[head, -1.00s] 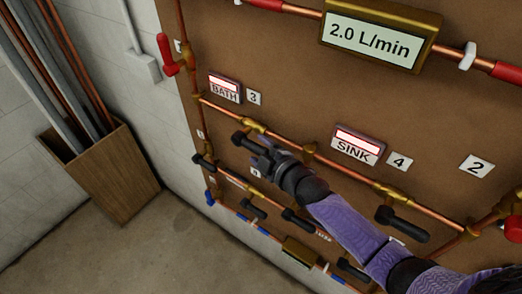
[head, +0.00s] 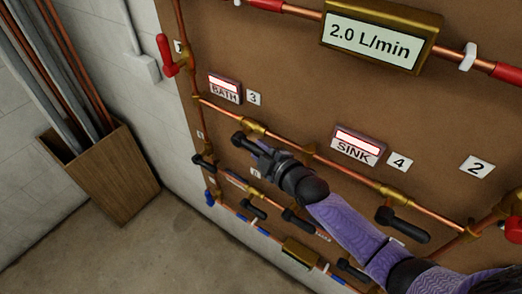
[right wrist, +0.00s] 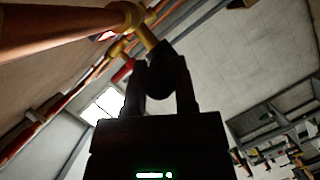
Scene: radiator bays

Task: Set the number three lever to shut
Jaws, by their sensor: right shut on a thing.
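The number three lever (head: 240,138) is black and sits on a brass valve (head: 253,127) in the upper copper pipe, below the number 3 tag (head: 253,97) and the BATH sign (head: 224,90). It lies roughly along the pipe, sloping down to the right. My right gripper (head: 262,155) is shut on its lower right part, which is partly hidden by the fingers. In the right wrist view, the dark lever end (right wrist: 160,75) is between the two fingers, below a yellow brass stem. My left gripper is not in view.
The number 4 lever (head: 402,225) is to the right, near the SINK sign (head: 357,145). Several black levers on lower pipes lie close under my right arm. A red lever (head: 165,54) is at upper left. The flow display (head: 372,42) reads 2.0 L/min. A wooden bin (head: 108,175) holds pipes.

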